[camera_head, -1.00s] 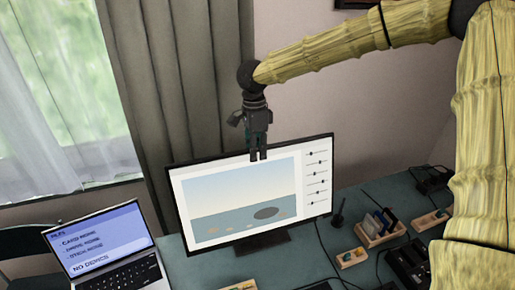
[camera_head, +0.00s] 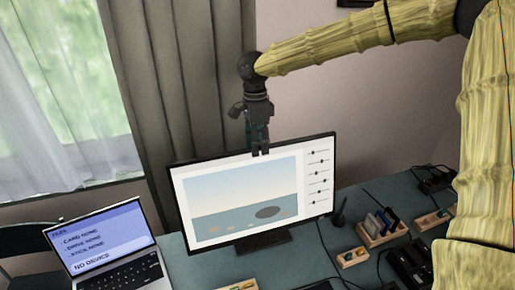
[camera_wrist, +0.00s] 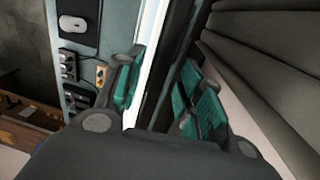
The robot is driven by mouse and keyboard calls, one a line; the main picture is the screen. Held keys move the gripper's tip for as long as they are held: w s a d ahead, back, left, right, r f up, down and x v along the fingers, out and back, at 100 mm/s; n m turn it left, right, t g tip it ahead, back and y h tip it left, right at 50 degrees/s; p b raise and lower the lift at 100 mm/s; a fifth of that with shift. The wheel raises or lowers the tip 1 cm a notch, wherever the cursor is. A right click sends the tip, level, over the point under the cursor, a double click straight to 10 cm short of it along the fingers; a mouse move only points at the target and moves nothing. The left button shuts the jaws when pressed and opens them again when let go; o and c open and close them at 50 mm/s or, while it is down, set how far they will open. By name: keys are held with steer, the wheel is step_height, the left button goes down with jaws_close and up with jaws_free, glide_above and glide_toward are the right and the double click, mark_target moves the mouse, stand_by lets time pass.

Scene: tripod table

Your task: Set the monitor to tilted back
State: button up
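The monitor (camera_head: 245,195) stands on the desk with its lit screen facing me, and its dark stand shows below. My gripper (camera_head: 261,151) points down at the middle of the monitor's top edge. In the wrist view my gripper (camera_wrist: 158,85) is open, with one teal-padded finger on the screen side and the other on the back side. The monitor's dark top edge (camera_wrist: 174,65) runs between the fingers. I cannot tell whether either pad touches it. The monitor's back and hinge are hidden in the head view.
A laptop (camera_head: 100,242) stands open at the left. Small wooden holders (camera_head: 380,236), a dark device and cables lie on the desk at the right. A curtain (camera_head: 195,75) and wall are close behind the monitor.

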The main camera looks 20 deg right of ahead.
step_height(320, 180, up, 10)
steer(key=w, duration=0.1)
steer(key=shift+w+d+f, duration=0.1)
stand_by(0.6)
